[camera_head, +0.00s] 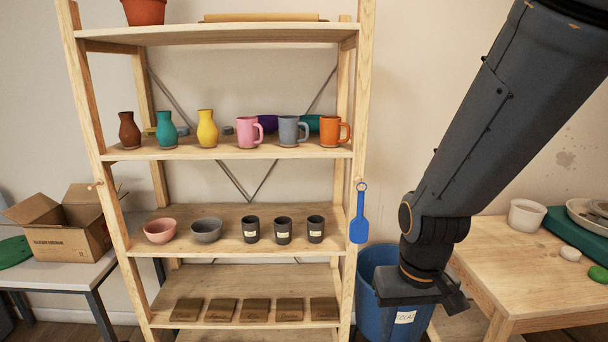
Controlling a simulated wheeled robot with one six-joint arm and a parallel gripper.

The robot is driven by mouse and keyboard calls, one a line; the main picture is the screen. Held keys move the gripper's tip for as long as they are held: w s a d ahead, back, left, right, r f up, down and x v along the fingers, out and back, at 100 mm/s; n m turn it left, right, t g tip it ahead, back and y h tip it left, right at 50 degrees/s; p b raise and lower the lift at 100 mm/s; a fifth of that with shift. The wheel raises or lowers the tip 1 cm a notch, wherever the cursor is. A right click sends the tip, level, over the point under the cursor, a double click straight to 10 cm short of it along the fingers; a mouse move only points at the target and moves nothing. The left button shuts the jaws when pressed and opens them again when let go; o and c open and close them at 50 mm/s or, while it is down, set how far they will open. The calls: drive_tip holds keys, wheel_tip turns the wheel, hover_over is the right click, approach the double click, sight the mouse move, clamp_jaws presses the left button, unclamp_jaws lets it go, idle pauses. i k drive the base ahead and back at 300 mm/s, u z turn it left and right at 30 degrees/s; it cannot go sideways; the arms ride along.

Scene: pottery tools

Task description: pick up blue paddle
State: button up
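The blue paddle (359,221) hangs upright on the right front post of the wooden shelf, with a ring at the top of its handle. My gripper (462,300) is at the lower right, apart from the paddle, to its right and lower in the picture. It is seen from the side in front of a blue bin.
The wooden shelf (230,153) holds vases, mugs, bowls, dark cups and tiles. A blue bin (372,300) stands beside its right post. A wooden table (530,270) is at right. A cardboard box (68,222) is on a table at left. Wall space right of the paddle is clear.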

sight(358, 233)
drive_tip(key=u, duration=2.6)
drive_tip(key=k, duration=1.05)
drive_tip(key=z, duration=1.45)
